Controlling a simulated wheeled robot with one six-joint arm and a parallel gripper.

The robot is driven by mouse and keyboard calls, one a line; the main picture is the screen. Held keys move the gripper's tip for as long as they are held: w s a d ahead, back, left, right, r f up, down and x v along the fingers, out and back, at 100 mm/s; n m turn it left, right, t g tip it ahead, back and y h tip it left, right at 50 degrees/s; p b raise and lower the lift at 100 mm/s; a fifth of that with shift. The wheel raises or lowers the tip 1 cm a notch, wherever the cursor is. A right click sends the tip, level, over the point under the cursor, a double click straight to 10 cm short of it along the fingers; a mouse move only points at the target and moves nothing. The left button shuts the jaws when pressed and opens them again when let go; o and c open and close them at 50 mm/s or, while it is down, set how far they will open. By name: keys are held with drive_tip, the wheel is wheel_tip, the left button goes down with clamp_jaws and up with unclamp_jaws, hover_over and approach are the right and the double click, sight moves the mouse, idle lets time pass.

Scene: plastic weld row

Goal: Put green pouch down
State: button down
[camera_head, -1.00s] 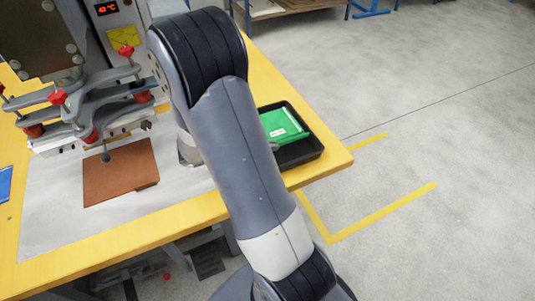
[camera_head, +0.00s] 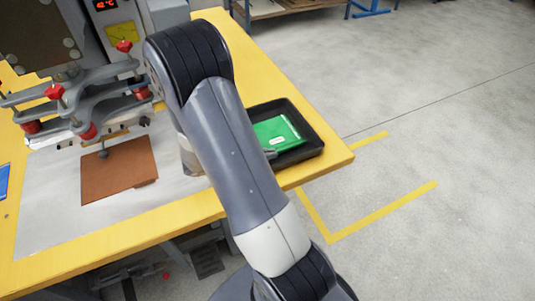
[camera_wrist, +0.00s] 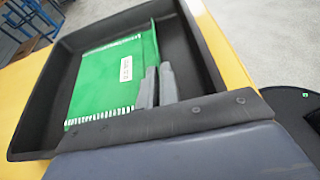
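The green pouch (camera_head: 277,132), with a white label, is in the black tray (camera_head: 312,150) at the table's right end. In the wrist view the pouch (camera_wrist: 105,85) lies over the tray floor, its right edge turned up towards my fingers. My gripper (camera_wrist: 156,84) has its two grey fingers close together at that edge, and appears shut on it. In the head view my gripper (camera_head: 270,154) is mostly hidden behind my arm. Whether the pouch's underside rests fully on the tray floor is unclear.
The yellow table (camera_head: 335,160) ends just right of the tray. A welding press (camera_head: 85,100) with red knobs stands at left, over a brown plate (camera_head: 118,172). The tray walls (camera_wrist: 205,45) rise around the pouch. Yellow tape (camera_head: 385,212) marks open floor at right.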

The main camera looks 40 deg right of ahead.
drive_tip(key=shift+s+a+f, duration=0.1)
drive_tip(key=shift+s+f, duration=0.1)
drive_tip(key=shift+f, duration=0.5)
drive_tip(key=c, duration=1.8)
unclamp_jaws()
drive_tip(key=shift+s, duration=0.1)
drive_tip(key=shift+o, duration=0.8)
drive_tip(key=shift+r+p, duration=0.45)
drive_tip(key=shift+r, duration=0.25)
drive_tip(key=v, duration=1.2)
drive_tip(key=shift+w+r+p, duration=0.1)
drive_tip(key=shift+w+p, duration=0.2)
